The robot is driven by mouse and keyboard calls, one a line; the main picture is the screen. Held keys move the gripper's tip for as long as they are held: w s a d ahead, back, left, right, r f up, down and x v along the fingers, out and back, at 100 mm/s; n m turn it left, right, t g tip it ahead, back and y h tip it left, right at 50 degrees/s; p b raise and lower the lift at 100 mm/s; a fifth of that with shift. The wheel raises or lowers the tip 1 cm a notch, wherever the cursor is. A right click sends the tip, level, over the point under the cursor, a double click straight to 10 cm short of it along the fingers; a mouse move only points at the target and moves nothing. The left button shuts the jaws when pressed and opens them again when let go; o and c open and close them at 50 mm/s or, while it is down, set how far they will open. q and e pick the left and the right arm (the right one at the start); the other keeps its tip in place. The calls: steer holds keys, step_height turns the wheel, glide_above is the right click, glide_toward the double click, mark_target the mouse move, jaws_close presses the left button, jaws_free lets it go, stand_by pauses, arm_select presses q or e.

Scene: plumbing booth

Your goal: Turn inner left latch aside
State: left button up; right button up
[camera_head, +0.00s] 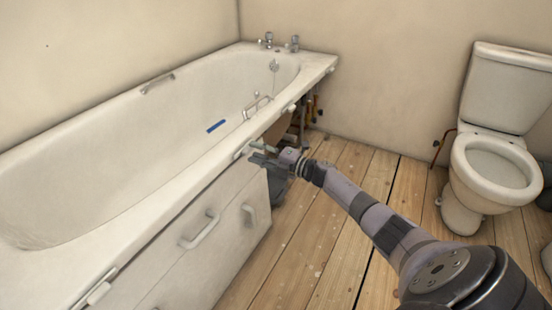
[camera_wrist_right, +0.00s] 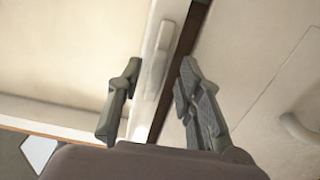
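A small white latch (camera_head: 242,152) sits under the bathtub's rim, at the top edge of the white front panel (camera_head: 232,205). My right gripper (camera_head: 260,154) is just to the right of this latch. In the right wrist view the latch (camera_wrist_right: 155,72) is a slim white bar lying along the rim's edge. The fingers of my right gripper (camera_wrist_right: 154,100) are apart on either side of the line of the latch, with nothing clamped between them. Whether a finger touches the latch cannot be told. My left gripper is not in view.
Another latch (camera_head: 98,293) is at the lower left, and more small white latches follow the rim towards the taps. The panel has a handle (camera_head: 198,230). The far end under the bathtub (camera_head: 130,150) is open, showing pipes. The wooden floor (camera_head: 310,235) is clear towards the toilet (camera_head: 495,165).

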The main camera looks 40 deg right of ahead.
steer(key=v, duration=1)
